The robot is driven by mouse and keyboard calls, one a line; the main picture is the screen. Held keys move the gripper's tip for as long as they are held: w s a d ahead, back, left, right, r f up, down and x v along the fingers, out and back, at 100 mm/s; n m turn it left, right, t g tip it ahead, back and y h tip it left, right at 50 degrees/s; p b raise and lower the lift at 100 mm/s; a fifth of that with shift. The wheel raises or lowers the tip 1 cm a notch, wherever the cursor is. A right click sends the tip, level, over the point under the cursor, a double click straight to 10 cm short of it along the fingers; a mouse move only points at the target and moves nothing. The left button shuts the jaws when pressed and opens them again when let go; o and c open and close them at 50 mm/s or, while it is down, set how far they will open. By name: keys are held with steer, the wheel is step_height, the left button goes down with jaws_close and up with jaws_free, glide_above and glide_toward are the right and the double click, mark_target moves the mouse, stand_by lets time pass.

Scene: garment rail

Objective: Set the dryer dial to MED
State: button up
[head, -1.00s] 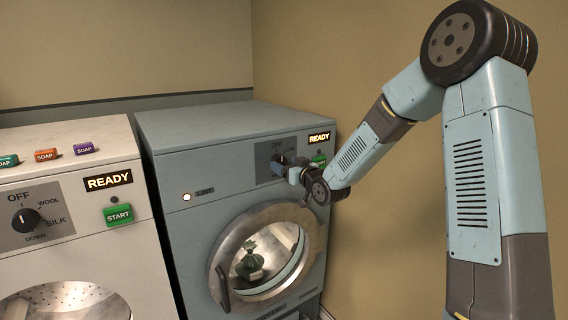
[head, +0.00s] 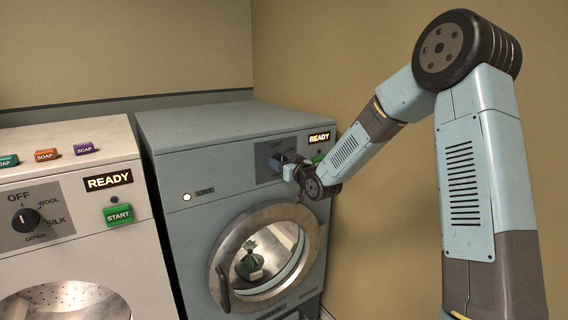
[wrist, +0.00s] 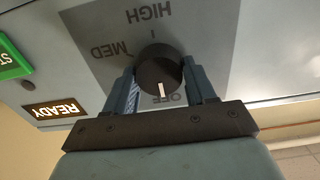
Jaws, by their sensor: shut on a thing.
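The dryer dial (wrist: 155,68) is a round black knob with a white pointer mark on a grey panel. In the wrist view the panel appears upside down, and the mark points down at the OFF label. MED is at the left and HIGH at the top. My gripper (head: 282,163) reaches the dial from the front, and its two blue fingers (wrist: 160,80) are shut on the dial's sides. In the head view the gripper hides most of the dial. The grey dryer (head: 163,230) has its round door closed, with a green thing behind the glass.
The dryer's READY display (head: 320,137) is lit, and a green button (wrist: 12,58) is close beside the dial panel. A white washer (head: 75,260) with its own dial (head: 26,220) stands to the left. Soap boxes (head: 46,155) lie on it. A beige wall is close on the right.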

steer(key=shift+d, duration=0.15)
steer(key=c, duration=0.3)
steer(key=shift+w+m, duration=0.1)
steer(key=shift+m, duration=0.2)
steer(key=m, duration=1.5)
steer(key=f+m, duration=0.1)
steer(key=m, duration=0.7)
steer(key=shift+w+d, duration=0.1)
steer(key=shift+d, duration=0.15)
